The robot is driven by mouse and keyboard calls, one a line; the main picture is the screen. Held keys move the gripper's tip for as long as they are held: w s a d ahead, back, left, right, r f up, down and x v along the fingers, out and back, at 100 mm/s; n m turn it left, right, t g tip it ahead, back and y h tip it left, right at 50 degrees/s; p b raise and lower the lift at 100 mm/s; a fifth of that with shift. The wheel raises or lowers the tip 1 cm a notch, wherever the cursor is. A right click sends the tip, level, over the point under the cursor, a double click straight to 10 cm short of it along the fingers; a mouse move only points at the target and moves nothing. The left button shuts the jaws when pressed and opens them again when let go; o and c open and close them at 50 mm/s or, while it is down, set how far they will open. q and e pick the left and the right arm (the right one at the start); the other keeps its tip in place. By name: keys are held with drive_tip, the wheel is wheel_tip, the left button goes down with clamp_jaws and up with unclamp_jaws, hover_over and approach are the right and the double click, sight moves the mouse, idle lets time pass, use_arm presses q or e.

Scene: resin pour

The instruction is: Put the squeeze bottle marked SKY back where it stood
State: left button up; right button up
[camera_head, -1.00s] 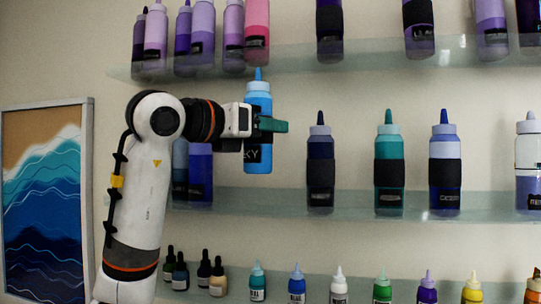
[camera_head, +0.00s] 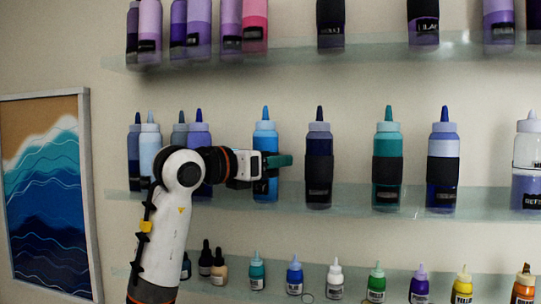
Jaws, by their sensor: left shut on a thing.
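The SKY squeeze bottle (camera_head: 265,142) is bright blue with a pale blue collar and a blue nozzle. It is upright at the middle glass shelf (camera_head: 300,201), between a blue-violet bottle on its left and a navy bottle on its right. My left gripper (camera_head: 272,168) is shut around its middle and hides most of its label. The bottle's base is at the level of the shelf; I cannot tell if it bears its full weight there. My right gripper is not in view.
A navy bottle (camera_head: 319,155) with a black band stands close on the right, then a teal bottle (camera_head: 388,155). Behind my left arm stand a blue-violet bottle (camera_head: 199,137) and a light blue one (camera_head: 149,150).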

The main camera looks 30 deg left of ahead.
use_arm(q)
drive_tip(key=shift+s, duration=0.1)
drive_tip(key=shift+f, duration=0.15)
drive_tip(key=o, duration=0.7)
drive_tip(key=shift+r, duration=0.35)
drive_tip(key=b+v, duration=0.4)
drive_tip(key=v, duration=0.8)
drive_tip(key=shift+f+b, duration=0.15)
drive_tip(key=shift+b, duration=0.2)
